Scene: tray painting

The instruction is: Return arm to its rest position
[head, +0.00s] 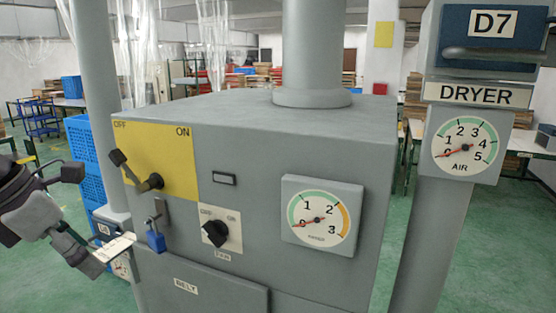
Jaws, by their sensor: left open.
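My left gripper (84,217) is at the left edge, open, its two dark fingers spread apart. It is left of the grey machine cabinet (270,130), with a visible gap to the lever (134,170) on the yellow OFF/ON plate (183,162). The lever slants up left toward OFF. A small white card (117,247) shows beside the lower finger; I cannot tell whether it touches it. My right gripper is not in view.
The cabinet carries a blue padlock (155,241), a black rotary knob (216,233) and a round gauge (320,219). A dryer post (432,245) with an air gauge (465,146) stands at right. Blue crates (84,150) stand behind my left gripper. Green floor (45,285) is open at lower left.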

